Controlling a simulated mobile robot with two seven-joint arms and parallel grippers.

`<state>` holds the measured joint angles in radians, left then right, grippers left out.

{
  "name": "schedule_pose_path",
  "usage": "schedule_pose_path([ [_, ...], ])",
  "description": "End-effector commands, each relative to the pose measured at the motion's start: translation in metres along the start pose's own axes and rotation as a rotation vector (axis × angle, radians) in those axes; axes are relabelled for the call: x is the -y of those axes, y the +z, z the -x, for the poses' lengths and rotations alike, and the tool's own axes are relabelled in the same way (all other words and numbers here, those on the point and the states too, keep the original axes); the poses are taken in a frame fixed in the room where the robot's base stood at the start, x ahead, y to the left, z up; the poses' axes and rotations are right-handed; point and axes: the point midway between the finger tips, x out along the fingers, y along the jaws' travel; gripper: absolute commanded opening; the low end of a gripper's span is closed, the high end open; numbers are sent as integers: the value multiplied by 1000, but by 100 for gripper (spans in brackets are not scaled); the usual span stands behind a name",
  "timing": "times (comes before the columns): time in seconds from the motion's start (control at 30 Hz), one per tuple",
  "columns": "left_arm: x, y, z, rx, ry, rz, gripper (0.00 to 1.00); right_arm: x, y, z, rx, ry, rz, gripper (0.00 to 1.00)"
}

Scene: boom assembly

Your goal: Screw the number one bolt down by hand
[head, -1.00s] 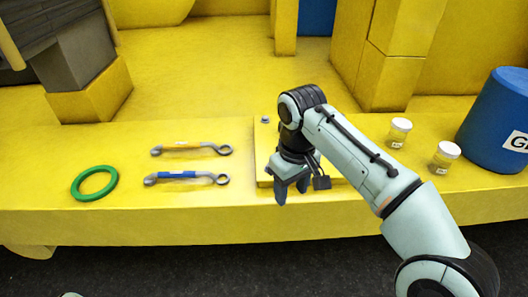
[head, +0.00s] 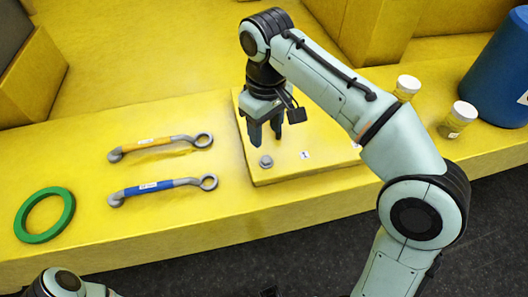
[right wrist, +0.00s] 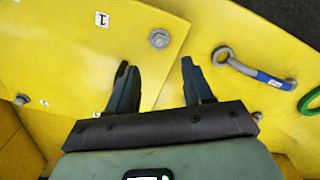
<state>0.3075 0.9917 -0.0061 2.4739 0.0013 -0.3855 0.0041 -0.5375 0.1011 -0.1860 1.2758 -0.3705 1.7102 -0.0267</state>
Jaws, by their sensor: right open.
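The number one bolt (head: 265,161) is a grey hex-headed bolt at the near left corner of the yellow plate (head: 335,165). It also shows in the right wrist view (right wrist: 159,38), with a label marked 1 (right wrist: 102,19) to its left. My right gripper (head: 267,140) points down just behind the bolt, open and empty. In the right wrist view the bolt lies beyond the fingertips (right wrist: 154,63), roughly in line with the gap between them. The exact height of the fingertips above the plate is unclear. My left gripper is out of view.
An orange-handled wrench (head: 155,145), a blue-handled wrench (head: 155,188) and a green ring (head: 45,215) lie left of the plate. Two small jars (head: 406,88) (head: 458,119) and a blue drum (head: 500,75) stand to the right. Another bolt (right wrist: 22,99) shows in the right wrist view.

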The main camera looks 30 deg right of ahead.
Motion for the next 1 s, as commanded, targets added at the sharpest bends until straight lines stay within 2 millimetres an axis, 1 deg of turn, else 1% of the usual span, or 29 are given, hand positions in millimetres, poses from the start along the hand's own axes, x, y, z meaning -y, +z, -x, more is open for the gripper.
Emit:
schedule_pose_path([
  [0.03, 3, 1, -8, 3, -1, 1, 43, 0, 1, -16, 4, -1, 1, 51],
  [0.1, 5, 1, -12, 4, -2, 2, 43, 0, 1, -31, 4, -1, 1, 51],
  [0.3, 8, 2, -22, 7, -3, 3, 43, 0, 1, -67, 2, -1, 2, 51],
  [0.4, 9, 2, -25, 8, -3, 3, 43, 0, 0, -79, 2, -1, 1, 51],
  [0.6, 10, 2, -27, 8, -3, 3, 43, 0, 0, -90, 0, -1, 1, 51],
  [0.87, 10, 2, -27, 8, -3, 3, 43, 0, 0, -90, 0, 0, 1, 51],
  [0.9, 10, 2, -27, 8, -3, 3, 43, 0, 0, -90, 0, 0, 1, 38],
  [0.97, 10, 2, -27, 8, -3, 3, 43, 0, 0, -90, 0, 0, 1, 18],
  [1.0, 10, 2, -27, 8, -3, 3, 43, 0, 0, -90, 0, 0, 1, 6],
])
